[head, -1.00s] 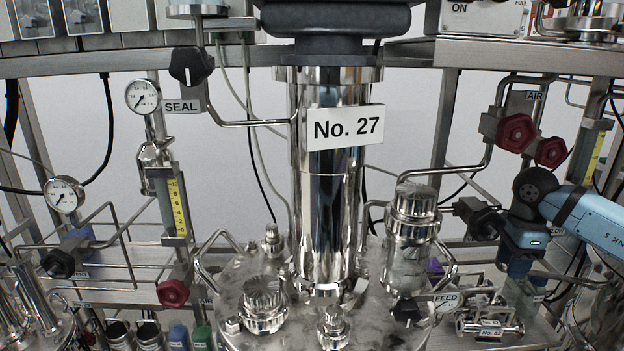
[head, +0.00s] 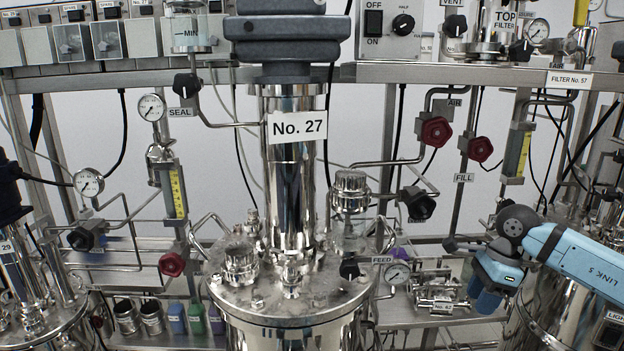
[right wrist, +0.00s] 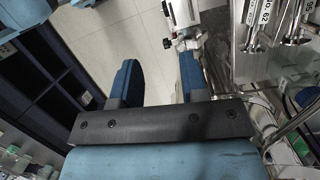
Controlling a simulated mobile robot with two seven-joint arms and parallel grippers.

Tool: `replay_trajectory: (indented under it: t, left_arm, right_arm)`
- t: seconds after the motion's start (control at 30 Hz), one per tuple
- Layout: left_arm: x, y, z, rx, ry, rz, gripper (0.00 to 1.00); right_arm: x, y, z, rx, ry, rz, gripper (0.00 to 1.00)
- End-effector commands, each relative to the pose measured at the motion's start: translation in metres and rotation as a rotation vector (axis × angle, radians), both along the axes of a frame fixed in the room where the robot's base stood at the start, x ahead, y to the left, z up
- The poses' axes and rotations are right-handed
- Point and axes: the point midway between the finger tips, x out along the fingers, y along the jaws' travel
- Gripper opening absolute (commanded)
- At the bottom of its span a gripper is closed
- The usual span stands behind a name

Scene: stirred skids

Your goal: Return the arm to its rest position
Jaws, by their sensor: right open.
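My right arm (head: 580,260) comes in from the right in the head view, in front of the steel rack. My right gripper (head: 487,298) hangs low at its end, blue fingers pointing down, right of the vessel marked No. 27 (head: 290,190). In the right wrist view the right gripper (right wrist: 160,78) is open, its two blue fingers wide apart with nothing between them. Pale floor tiles (right wrist: 105,35) show beyond the fingers. My left gripper is not in view.
A black valve knob (head: 418,205) and two red knobs (head: 436,131) are up and left of the right gripper. A shelf with small steel fittings (head: 437,292) lies beside it on the left. Another steel vessel (head: 545,310) stands behind my right arm.

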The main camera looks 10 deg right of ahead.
Motion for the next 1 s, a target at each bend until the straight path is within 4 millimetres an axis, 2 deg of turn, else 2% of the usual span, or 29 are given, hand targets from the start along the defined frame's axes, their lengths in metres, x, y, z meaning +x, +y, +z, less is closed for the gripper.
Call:
replay_trajectory:
  t: [0.03,0.13,0.3,0.4,0.5,0.6,0.73,0.87,0.93,0.97,1.0]
  left_arm:
    - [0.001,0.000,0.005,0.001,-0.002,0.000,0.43]
    - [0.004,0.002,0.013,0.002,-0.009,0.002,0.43]
    - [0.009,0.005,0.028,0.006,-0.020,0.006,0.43]
    - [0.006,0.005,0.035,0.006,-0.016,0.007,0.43]
    - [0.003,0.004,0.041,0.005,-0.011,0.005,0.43]
    - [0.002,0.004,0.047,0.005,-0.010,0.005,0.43]
    - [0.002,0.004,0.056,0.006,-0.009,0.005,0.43]
    - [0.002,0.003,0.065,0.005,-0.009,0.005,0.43]
    - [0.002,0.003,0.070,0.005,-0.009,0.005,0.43]
    - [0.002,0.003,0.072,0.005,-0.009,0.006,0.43]
    - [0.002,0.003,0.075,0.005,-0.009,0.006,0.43]
  right_arm:
    - [-0.003,0.025,-0.010,0.084,0.014,0.000,0.40]
    - [-0.013,0.078,-0.028,0.285,0.051,-0.025,0.40]
    - [-0.042,0.181,-0.043,0.747,0.198,-0.183,0.40]
    - [-0.058,0.227,-0.039,1.032,0.332,-0.354,0.40]
    - [-0.068,0.256,-0.033,1.290,0.493,-0.574,0.40]
    - [-0.074,0.268,-0.034,1.516,0.677,-0.842,0.40]
    - [-0.081,0.263,-0.052,1.744,0.940,-1.253,0.40]
    - [-0.100,0.246,-0.093,1.882,1.218,-1.731,0.40]
    - [-0.119,0.236,-0.122,1.909,1.368,-2.008,0.40]
    - [-0.130,0.232,-0.136,-1.844,-1.382,2.055,0.40]
    - [-0.144,0.227,-0.153,-1.685,-1.337,2.025,0.40]
